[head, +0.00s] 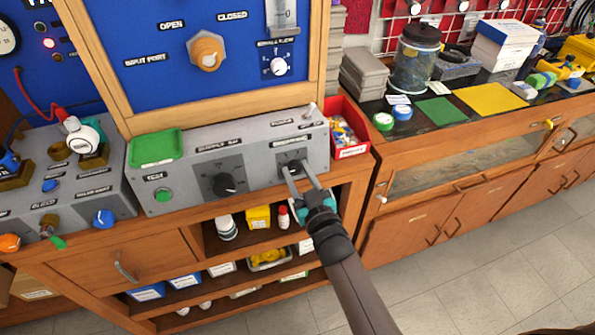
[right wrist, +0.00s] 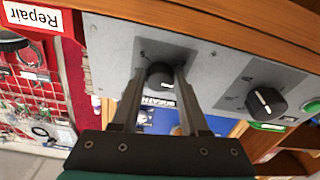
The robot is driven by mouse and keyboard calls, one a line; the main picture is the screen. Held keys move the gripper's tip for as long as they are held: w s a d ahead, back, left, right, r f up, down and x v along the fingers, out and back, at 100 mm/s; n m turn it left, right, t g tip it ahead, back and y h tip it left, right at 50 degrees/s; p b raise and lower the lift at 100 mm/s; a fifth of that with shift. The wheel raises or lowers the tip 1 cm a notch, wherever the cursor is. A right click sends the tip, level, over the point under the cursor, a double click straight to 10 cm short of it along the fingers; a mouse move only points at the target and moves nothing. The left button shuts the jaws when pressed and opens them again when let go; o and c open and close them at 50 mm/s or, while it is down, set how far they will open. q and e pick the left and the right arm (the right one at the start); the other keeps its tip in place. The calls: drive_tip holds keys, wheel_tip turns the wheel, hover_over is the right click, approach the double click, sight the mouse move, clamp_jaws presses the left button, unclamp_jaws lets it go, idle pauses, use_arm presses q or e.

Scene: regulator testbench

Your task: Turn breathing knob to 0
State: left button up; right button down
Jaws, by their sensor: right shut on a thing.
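The breathing knob (right wrist: 160,74) is a small black dial on a dark square plate at the right part of the grey control box (head: 262,152). My right gripper (head: 299,172) reaches it from the front. In the right wrist view the two fingers (right wrist: 160,88) stand on either side of the knob and are shut on it. A white pointer mark shows on the knob between the fingers, but the scale is too small to read. In the head view the fingers hide much of the knob. My left gripper is not in view.
A larger black knob (head: 224,184) and a green button (head: 163,195) sit left on the same box. A green tray (head: 155,147) lies on its top. A red bin (head: 351,150) stands just right. Below is an open shelf with bottles and boxes.

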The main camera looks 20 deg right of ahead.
drive_tip(key=n+y+p, duration=0.1)
drive_tip(key=n, duration=0.4)
drive_tip(key=shift+d+g, duration=0.1)
drive_tip(key=shift+g, duration=0.2)
drive_tip(key=shift+n+y+p, duration=0.4)
drive_tip(key=shift+n+p, duration=0.2)
drive_tip(key=shift+n, duration=1.5)
drive_tip(key=shift+c, duration=2.1)
unclamp_jaws()
drive_tip(key=s+d+r+p, duration=0.1)
drive_tip(key=s+d, duration=0.2)
drive_tip(key=s, duration=1.2)
